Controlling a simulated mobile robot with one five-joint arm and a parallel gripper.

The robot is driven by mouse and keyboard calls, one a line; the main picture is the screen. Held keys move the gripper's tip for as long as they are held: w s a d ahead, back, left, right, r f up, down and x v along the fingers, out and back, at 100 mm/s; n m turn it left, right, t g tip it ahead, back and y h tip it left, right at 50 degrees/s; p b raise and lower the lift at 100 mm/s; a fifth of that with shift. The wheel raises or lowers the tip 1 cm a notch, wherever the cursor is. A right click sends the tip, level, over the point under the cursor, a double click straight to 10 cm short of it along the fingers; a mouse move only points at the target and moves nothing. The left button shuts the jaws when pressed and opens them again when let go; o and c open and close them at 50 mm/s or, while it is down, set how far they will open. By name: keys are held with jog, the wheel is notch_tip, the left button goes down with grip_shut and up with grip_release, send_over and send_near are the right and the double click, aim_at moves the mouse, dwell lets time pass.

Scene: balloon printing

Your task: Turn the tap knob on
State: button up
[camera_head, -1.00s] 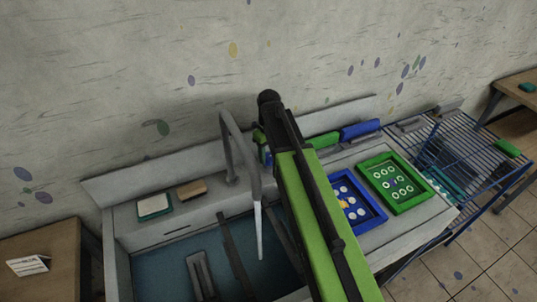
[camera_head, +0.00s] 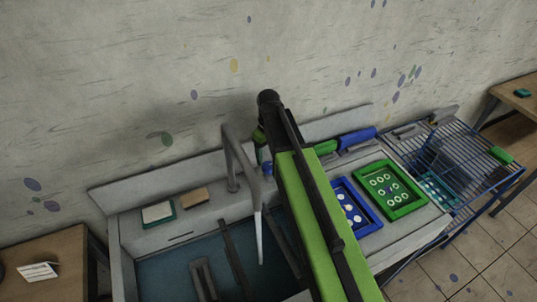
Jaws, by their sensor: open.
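The grey tap (camera_head: 229,150) stands at the back rim of the sink, its bent pipe reaching up and then forward. A thin white strip that looks like running water (camera_head: 259,238) hangs from its spout into the sink (camera_head: 170,268). I cannot make out the tap knob; it may be hidden behind my arm. My green and black arm crosses the view from the bottom to just right of the tap. Its far end is above the sink's back rim, close to the wall. My gripper is not visible, apparently hidden behind the arm.
A sponge-like brown block (camera_head: 194,197) and a white-and-teal pad (camera_head: 158,214) lie on the left ledge. A blue frame (camera_head: 374,222) and a green frame (camera_head: 415,206) lie right of my arm. A blue wire rack (camera_head: 462,192) stands further right. The wall is close behind.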

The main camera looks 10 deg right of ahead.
notch_tip(320, 180, up, 12)
jog(key=p, duration=1)
jog(key=shift+r+p, duration=0.2)
jog(key=shift+p, duration=0.15)
jog(key=b, duration=0.5)
send_over(269, 166)
notch_tip(269, 166, down, 5)
jog(key=s+f+m+b, duration=0.5)
jog(key=s+f+b, duration=0.4)
jog(key=s, duration=0.3)
jog(key=shift+a, duration=0.15)
